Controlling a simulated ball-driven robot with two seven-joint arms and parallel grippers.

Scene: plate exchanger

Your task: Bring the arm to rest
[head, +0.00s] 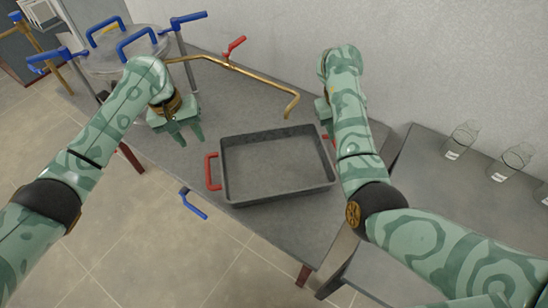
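My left arm comes in from the left, and its green gripper (190,140) hangs over the grey table, left of and behind the dark tray (225,172). Its two fingers are apart with nothing seen between them. My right arm reaches over the tray's right side. Its gripper (322,108) shows only in part beside the arm near the tray's back right corner, so its fingers are mostly hidden. A red handle (211,172) sticks out on the tray's left side. The right red handle (328,144) is partly hidden by my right arm.
The tray looks empty on the grey table (235,105). A brass spout (258,77) with a red lever (234,45) bends over behind it. A round metal vessel with blue handles (137,40) stands back left. Glass jars (461,138) stand on the right-hand table.

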